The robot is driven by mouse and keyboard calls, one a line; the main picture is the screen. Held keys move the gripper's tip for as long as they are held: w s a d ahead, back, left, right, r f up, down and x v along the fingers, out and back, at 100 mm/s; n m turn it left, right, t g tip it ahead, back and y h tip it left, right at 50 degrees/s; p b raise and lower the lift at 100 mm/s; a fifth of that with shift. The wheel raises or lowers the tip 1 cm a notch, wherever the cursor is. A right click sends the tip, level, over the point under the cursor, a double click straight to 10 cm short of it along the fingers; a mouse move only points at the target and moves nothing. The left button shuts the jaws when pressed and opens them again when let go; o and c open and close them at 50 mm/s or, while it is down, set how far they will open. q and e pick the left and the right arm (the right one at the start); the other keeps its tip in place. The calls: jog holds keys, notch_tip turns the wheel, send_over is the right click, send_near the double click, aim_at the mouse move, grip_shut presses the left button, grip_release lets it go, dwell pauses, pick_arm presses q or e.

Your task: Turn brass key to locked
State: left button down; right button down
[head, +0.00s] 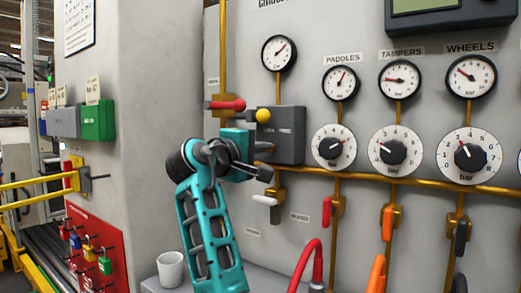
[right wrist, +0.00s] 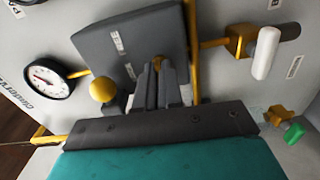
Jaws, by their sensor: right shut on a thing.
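A grey lock box (head: 290,136) with small labels is fixed to the pale panel. It also shows in the right wrist view (right wrist: 112,48), where the label text is too small to read. My right gripper (head: 266,163) is at the lower left of the box's front. In the right wrist view its two dark fingers (right wrist: 159,72) are closed together on the brass key (right wrist: 156,62) at the box face. Only a small brass part of the key shows, so its turn angle cannot be told. My left gripper is not in view.
A yellow ball knob (head: 263,116) and a red-handled valve (head: 228,105) are close to my right gripper. A white-handled valve (head: 264,200) hangs below. Gauges and dials (head: 333,147) fill the panel to the right. A white cup (head: 171,270) stands on the ledge below.

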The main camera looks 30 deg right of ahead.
jog(key=shift+d+r+m+b, duration=0.1)
jog(key=shift+m+b, duration=0.1)
jog(key=shift+m, duration=4.15)
jog(key=shift+d+r+m+b, duration=0.1)
jog(key=shift+m+b, duration=0.1)
jog(key=shift+m, duration=4.15)
jog(key=c, duration=1.3)
grip_release()
jog(key=shift+f, duration=0.1)
jog(key=shift+a, duration=0.1)
jog(key=v, duration=1.2)
jog(key=shift+s+a+p, duration=0.1)
jog(key=shift+a+p, duration=0.2)
jog(key=shift+a, duration=0.05)
